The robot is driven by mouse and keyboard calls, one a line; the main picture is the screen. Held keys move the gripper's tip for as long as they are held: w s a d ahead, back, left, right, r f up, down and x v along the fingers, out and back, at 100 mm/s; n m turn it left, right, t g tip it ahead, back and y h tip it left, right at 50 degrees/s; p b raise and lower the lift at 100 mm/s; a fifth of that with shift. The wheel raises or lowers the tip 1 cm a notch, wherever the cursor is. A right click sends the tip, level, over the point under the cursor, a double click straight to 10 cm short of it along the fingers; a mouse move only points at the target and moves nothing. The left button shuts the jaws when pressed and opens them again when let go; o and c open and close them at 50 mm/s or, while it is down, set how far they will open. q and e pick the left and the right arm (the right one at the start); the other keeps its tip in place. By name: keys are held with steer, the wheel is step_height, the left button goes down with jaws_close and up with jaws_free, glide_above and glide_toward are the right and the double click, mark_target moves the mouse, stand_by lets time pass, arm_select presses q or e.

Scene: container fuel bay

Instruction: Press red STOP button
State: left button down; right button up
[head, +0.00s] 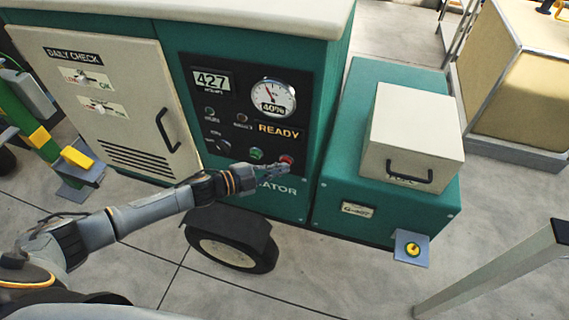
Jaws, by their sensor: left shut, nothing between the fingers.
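The red button (286,159) sits low on the black control panel (318,78) of the green generator. My left gripper (287,169) is shut and empty, with its fingertips at or just below the red button. I cannot tell whether they touch it. A green button (256,154) is to the left of the red one, just above my gripper. The panel shows a lit READY sign (279,129), a gauge (273,97) marked 40% and a display (211,81) reading 427. My right gripper is not in view.
The cream cabinet door (112,98) with a black handle is left of the panel. A wheel (228,252) is below my left forearm. A green base with a cream box (418,128) stands right. A grey post (490,270) rises at the lower right.

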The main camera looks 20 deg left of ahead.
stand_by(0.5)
arm_select(q)
steer(key=shift+s+p, duration=0.35)
steer(key=shift+s, duration=0.5)
steer(key=s+p, duration=0.1)
steer(key=s, duration=0.4)
steer(key=shift+a+p, duration=0.15)
steer(key=shift+p, duration=0.15)
steer(key=shift+f, duration=0.1)
stand_by(0.3)
